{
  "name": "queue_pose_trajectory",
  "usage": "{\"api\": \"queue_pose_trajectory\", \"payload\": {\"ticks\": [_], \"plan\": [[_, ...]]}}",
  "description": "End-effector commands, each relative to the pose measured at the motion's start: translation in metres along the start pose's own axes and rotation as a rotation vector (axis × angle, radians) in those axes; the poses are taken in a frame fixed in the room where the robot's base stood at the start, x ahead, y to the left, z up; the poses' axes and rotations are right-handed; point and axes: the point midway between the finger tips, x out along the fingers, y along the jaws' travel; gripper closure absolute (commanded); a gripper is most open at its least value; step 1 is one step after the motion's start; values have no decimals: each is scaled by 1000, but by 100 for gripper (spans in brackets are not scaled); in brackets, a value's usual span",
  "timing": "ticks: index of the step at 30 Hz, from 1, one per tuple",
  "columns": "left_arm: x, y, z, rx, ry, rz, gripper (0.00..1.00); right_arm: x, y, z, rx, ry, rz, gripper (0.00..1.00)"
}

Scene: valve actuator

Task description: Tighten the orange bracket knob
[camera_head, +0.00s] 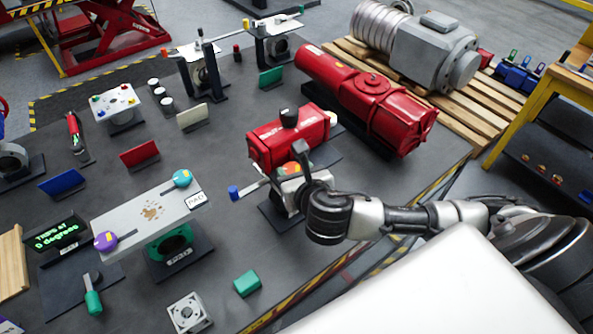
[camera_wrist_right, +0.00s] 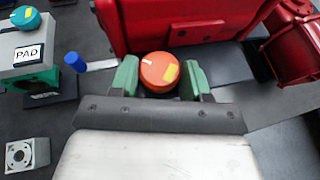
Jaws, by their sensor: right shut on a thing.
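In the head view the knob (camera_head: 291,169) is a small orange patch, partly hidden by my gripper (camera_head: 300,165). It sits on a grey bracket (camera_head: 287,192) just in front of a small red actuator (camera_head: 290,138). My left gripper is not in view.
A blue-tipped lever (camera_head: 236,191) sticks out left of the bracket. A grey pad plate (camera_head: 150,213) with a teal knob (camera_head: 182,178) and a purple knob (camera_head: 105,241) stands further left. A large red actuator (camera_head: 370,100) lies behind. A green block (camera_head: 247,283) lies near the table's front edge.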

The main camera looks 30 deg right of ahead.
Motion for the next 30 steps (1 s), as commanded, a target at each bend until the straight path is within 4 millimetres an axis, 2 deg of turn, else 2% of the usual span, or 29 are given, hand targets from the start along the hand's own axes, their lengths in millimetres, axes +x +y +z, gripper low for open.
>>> {"api": "queue_pose_trajectory", "payload": {"ticks": [6,15,30], "plan": [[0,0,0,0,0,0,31,0,5,0,73,0,-159,77],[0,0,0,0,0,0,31,1,6,1,130,0,-308,77],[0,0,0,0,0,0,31,1,6,1,150,-1,-364,77]]}}
